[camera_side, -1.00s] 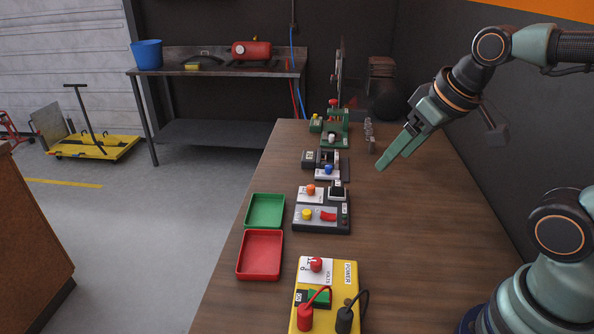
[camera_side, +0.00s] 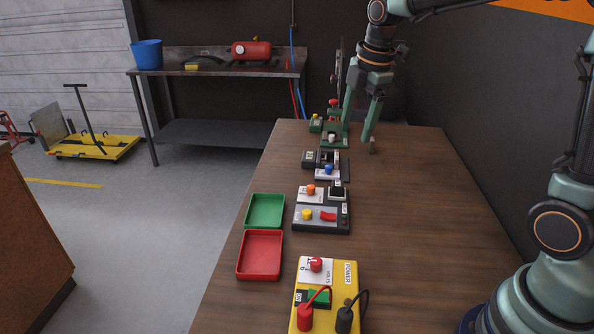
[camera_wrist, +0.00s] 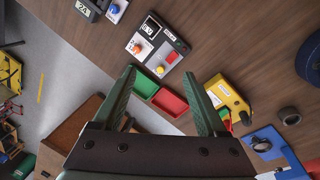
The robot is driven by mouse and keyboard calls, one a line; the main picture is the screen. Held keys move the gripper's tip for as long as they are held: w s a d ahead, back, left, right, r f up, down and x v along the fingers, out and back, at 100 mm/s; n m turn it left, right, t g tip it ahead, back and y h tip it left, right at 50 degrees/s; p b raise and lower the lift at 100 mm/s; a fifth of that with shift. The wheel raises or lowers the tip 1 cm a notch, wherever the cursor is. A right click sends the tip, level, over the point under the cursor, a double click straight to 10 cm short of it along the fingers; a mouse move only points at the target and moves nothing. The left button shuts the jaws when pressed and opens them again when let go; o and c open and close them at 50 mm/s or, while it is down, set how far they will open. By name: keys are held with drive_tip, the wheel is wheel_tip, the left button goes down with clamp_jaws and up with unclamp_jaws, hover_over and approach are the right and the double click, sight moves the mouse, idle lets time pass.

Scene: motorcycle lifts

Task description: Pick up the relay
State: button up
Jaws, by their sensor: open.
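A small black square block (camera_side: 337,192) in a white-rimmed holder sits on the grey test box (camera_side: 321,217); it may be the relay, but I cannot be sure. It also shows in the wrist view (camera_wrist: 151,26), on the box beyond my fingertips. My gripper (camera_side: 357,139) is open, pointing down over the far end of the table, beside the green device (camera_side: 335,138), well behind the grey box. In the wrist view my gripper (camera_wrist: 162,72) has its two green fingers spread, with nothing held between them.
A green tray (camera_side: 265,211) and red tray (camera_side: 259,255) lie along the left edge. A yellow power box (camera_side: 345,285) with red and black leads is in front. A unit with a blue knob (camera_side: 329,169) stands behind the grey box. The table's right side is clear.

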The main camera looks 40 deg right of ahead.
sight(338, 182)
drive_tip(key=w+d+f+n+g, duration=0.2)
drive_tip(key=w+d+f+n, duration=0.2)
drive_tip(key=w+f+n, duration=0.6)
drive_tip(key=shift+n, duration=0.5)
drive_tip(key=f, duration=0.3)
drive_tip(key=s+f, duration=0.1)
drive_tip(key=f, duration=0.3)
drive_tip(key=s+f, duration=0.1)
drive_tip(key=f, duration=0.3)
drive_tip(key=shift+s, duration=0.25)
clamp_jaws()
